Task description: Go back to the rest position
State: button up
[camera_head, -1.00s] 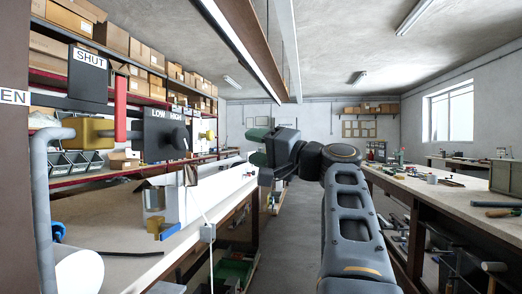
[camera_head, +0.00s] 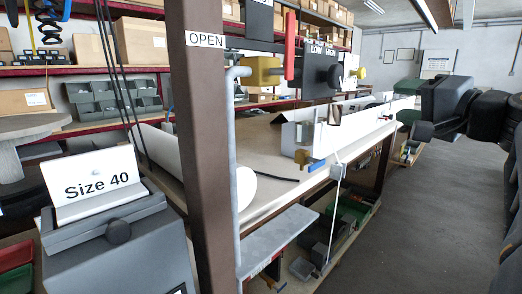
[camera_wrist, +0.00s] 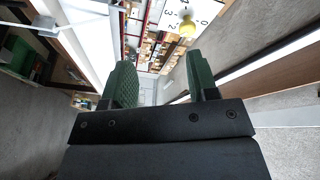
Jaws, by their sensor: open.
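My gripper (camera_wrist: 160,78) shows in the wrist view with its two green fingers apart and nothing between them. Past the fingers are shelves with boxes and part of a white dial with a yellow knob (camera_wrist: 187,27). In the head view my dark arm reaches in from the right edge, and the green fingertips (camera_head: 408,116) show at its left end, over the aisle beside the workbench. They appear clear of the bench, and nothing is held there.
A brown post (camera_head: 205,150) marked OPEN stands close in front. A grey machine with a "Size 40" sign (camera_head: 96,186) is at the left. The workbench (camera_head: 262,188) carries a long white profile (camera_head: 345,128). The aisle floor (camera_head: 430,220) is clear.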

jog(key=a+f+n+g+h+p, duration=0.2)
jog(key=a+f+g+p, duration=0.55)
jog(key=a+p, duration=0.4)
jog(key=s+a+f+n+g+h+p, duration=0.2)
jog(key=s+f+n+g+h+p, duration=0.3)
jog(key=s+p, duration=0.6)
jog(key=f+n+g+p, duration=0.1)
jog(key=f+p, duration=0.1)
jog(key=p, duration=0.2)
jog(key=shift+a, duration=0.4)
